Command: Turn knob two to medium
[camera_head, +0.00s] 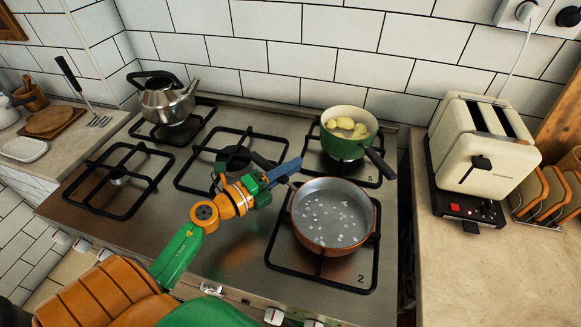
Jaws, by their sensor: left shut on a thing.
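The stove's front edge carries a row of white knobs, with one knob (273,316) and another knob (313,323) near the bottom of the picture. Their settings and numbers are too small to read, so I cannot tell which is knob two. The front right burner is marked 2, and a copper-coloured pot (333,240) of bubbling water stands on it. My left gripper (290,168) is at the pot's left rim, above the stove. It appears shut on the pot handle, which it mostly hides. My right gripper is not in view.
A green pot (346,146) with yellowish food stands on the burner marked 5, its dark handle pointing down right. A kettle (167,103) sits on the back left burner. A cream toaster (485,150) stands on the right counter. The front left grate (117,205) is empty.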

